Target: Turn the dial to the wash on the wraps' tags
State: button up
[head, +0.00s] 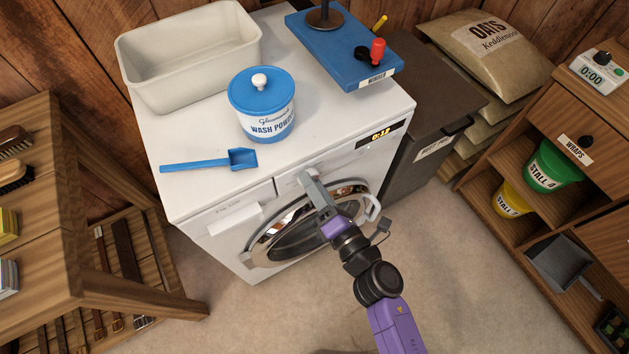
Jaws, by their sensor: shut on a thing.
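The white washing machine (215,217) stands against the wooden wall, seen from above. Its front panel has a lit amber display (381,135) that seems to read 0:12. My gripper (306,180) is at the panel's top front edge, left of the display, shut on the dial. The dial itself is mostly hidden by the fingers, so its pointer and markings cannot be read. The round door (262,252) is below, partly behind my gripper; something patterned shows through its opening. No wraps' tags can be read in this view.
On the machine are a cream basin (190,60), a blue wash powder tub (262,105), a blue scoop (210,160) and a blue board (335,50). A dark bin (425,130) stands close at right. A drawer marked WRAPS (575,145) is further right. Floor in front is clear.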

jog(key=shift+m+p, duration=6.1)
jog(key=shift+m, duration=9.8)
jog(key=o, duration=1.4)
jog(key=shift+c, duration=0.2)
